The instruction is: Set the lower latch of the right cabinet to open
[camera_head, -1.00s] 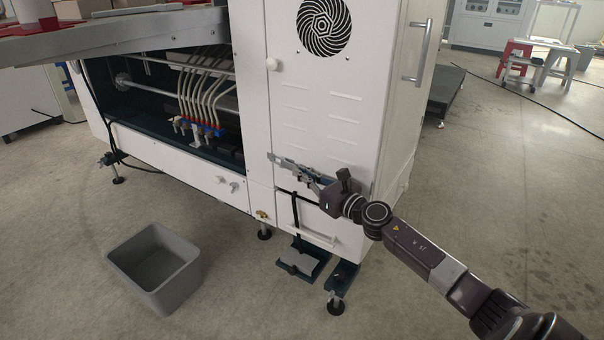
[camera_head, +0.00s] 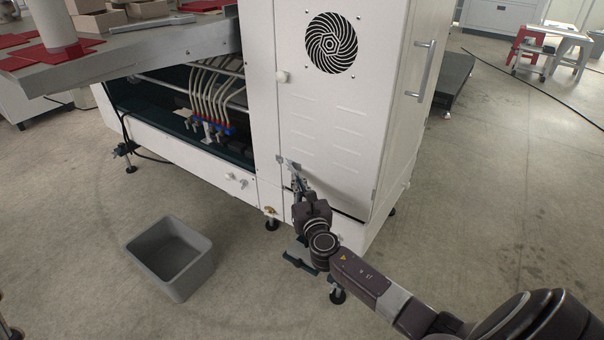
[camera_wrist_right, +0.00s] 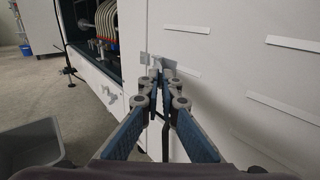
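The right cabinet (camera_head: 330,120) is a white housing with a round fan grille. Its lower latch, a small metal fitting (camera_head: 281,160), sits at the left edge of the panel, low down. It also shows in the wrist view as a pale metal piece (camera_wrist_right: 144,58) on the white panel. My right gripper (camera_head: 295,172) is right at the latch, reaching up to it from below. In the wrist view its fingertips (camera_wrist_right: 158,76) are close together and overlap the latch; whether they clasp it is hidden. A white upper knob (camera_head: 282,76) is higher on the same edge. My left gripper is not in view.
A grey bin (camera_head: 170,258) stands on the floor at the left. An open bay with hoses (camera_head: 205,110) lies left of the cabinet. A vertical handle (camera_head: 421,70) is on the cabinet's right side.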

